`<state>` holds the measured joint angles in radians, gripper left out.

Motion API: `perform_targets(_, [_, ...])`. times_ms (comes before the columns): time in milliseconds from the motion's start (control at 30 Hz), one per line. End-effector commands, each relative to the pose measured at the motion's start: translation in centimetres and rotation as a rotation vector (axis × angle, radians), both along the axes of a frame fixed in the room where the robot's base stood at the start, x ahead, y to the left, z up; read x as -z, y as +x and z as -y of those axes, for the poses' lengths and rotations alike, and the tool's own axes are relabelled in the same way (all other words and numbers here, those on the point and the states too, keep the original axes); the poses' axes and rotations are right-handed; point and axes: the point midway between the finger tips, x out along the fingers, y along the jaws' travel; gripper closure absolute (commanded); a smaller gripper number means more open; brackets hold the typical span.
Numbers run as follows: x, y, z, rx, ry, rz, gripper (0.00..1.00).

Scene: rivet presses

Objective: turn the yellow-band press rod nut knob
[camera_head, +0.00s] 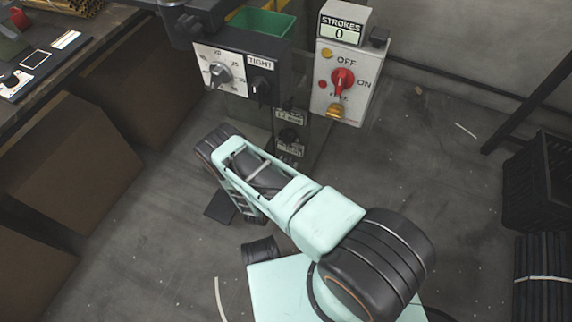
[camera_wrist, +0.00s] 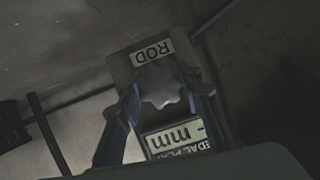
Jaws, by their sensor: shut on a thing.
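A star-shaped grey knob (camera_wrist: 163,86) sits on a dark panel (camera_wrist: 122,68) beside a plate reading ROD (camera_wrist: 153,52) in the wrist view. My gripper (camera_wrist: 163,90) is shut on this knob, one finger on each side. A pale readout with "mm" (camera_wrist: 175,138) is on the knob's other side, upside down in this view. In the head view a small dark panel with two labels and a dark knob (camera_head: 289,136) hangs below the control boxes; it looks like the same one. My fingers cannot be made out there. No yellow band is clear in either view.
A box with a dial and a TIGHT switch (camera_head: 262,88) and a box with a red OFF/ON knob (camera_head: 343,80) stand above the panel. A green bin (camera_head: 262,22) is behind. Brown boxes (camera_head: 75,165) are at left, a black crate (camera_head: 540,180) at right.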

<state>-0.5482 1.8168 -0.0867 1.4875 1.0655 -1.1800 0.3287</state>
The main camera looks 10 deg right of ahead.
Motion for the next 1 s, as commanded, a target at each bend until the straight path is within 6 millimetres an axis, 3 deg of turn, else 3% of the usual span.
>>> perform_targets(533, [0.01, -0.04, -0.01, 0.001, 0.078, 0.056, 0.91])
perform_targets(567, [0.01, -0.05, -0.01, 0.001, 0.078, 0.056, 0.65])
perform_targets(700, [0.01, -0.04, -0.01, 0.0, 0.078, 0.055, 0.5])
perform_targets(1000, [0.0, -0.02, -0.01, 0.0, 0.078, 0.055, 0.49])
